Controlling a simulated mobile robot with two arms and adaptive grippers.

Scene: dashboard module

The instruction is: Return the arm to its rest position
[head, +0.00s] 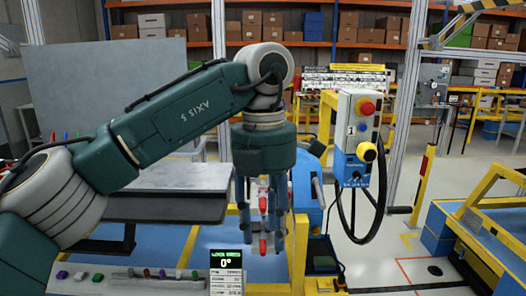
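My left arm (172,117) comes in from the left, bends at the raised wrist and points down. Its gripper (262,238) hangs near the middle of the head view, over the yellow and blue stand. Its fingers are spread apart. Small red and white pieces (263,246) show in the gap between the fingers; I cannot tell whether they lie behind it or touch it. My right gripper is not in view.
A control box (357,125) with a red button and a black hanging cable stands right of the gripper. A small display (227,256) reads 0°. A grey table (165,205) lies behind the arm. Yellow frames (470,225) stand at right, with open floor between.

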